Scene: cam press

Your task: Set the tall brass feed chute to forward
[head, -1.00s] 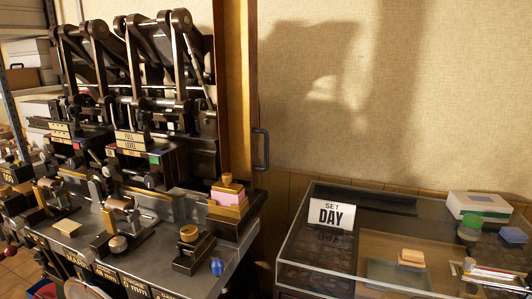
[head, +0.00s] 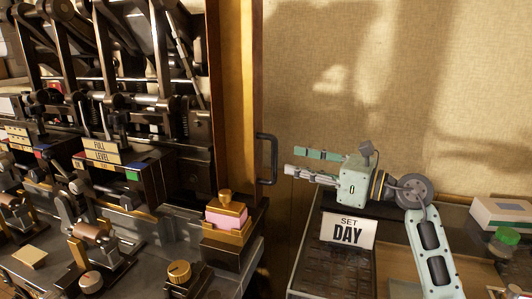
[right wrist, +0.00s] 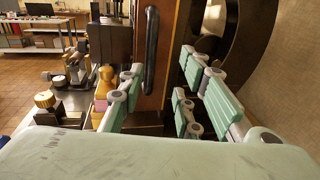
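A brass box with a knob on top and a pink block in it (head: 226,217) stands at the right end of the machine bench in the head view. It may be the feed chute; I cannot tell for certain. Its brass knob also shows in the right wrist view (right wrist: 105,80), left of my fingers. My right gripper (head: 291,163) is open and empty, its fingers pointing left, apart from the brass box and above its level. Its spread fingers also show in the right wrist view (right wrist: 160,67). My left gripper is not in view.
A dark upright handle (head: 267,158) is just left of my right fingertips. A brass-topped dial (head: 179,272) and a "FULL LEVEL" press (head: 100,150) are on the left.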

